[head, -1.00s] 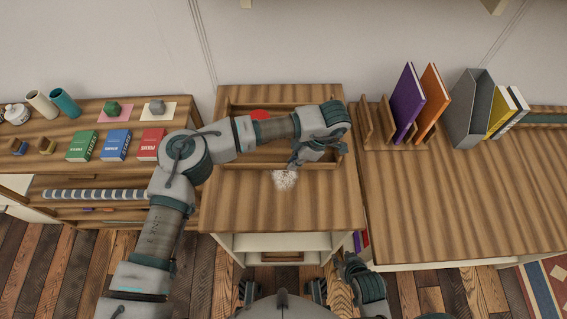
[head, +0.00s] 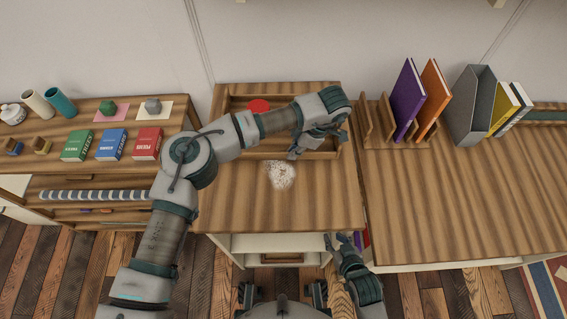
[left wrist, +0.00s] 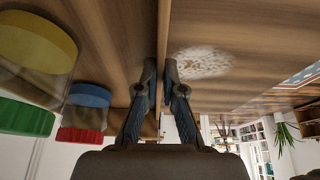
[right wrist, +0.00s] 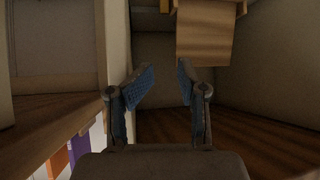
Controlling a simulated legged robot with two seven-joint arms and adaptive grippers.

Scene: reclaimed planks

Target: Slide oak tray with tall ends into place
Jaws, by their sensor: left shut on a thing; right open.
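The oak tray (head: 322,155) lies on the middle cabinet's top, partly hidden by my left arm. Its wall also shows in the left wrist view (left wrist: 164,30). My left gripper (head: 305,152) is shut on the tray's near wall, with one finger on each side of it (left wrist: 156,88). My right gripper (right wrist: 170,85) is open and empty, low by the cabinet's front.
A pale speckled patch (head: 281,175) marks the cabinet top in front of the tray. Books in a rack (head: 390,130) and a grey file holder (head: 470,110) stand on the right cabinet. The middle top's front is clear.

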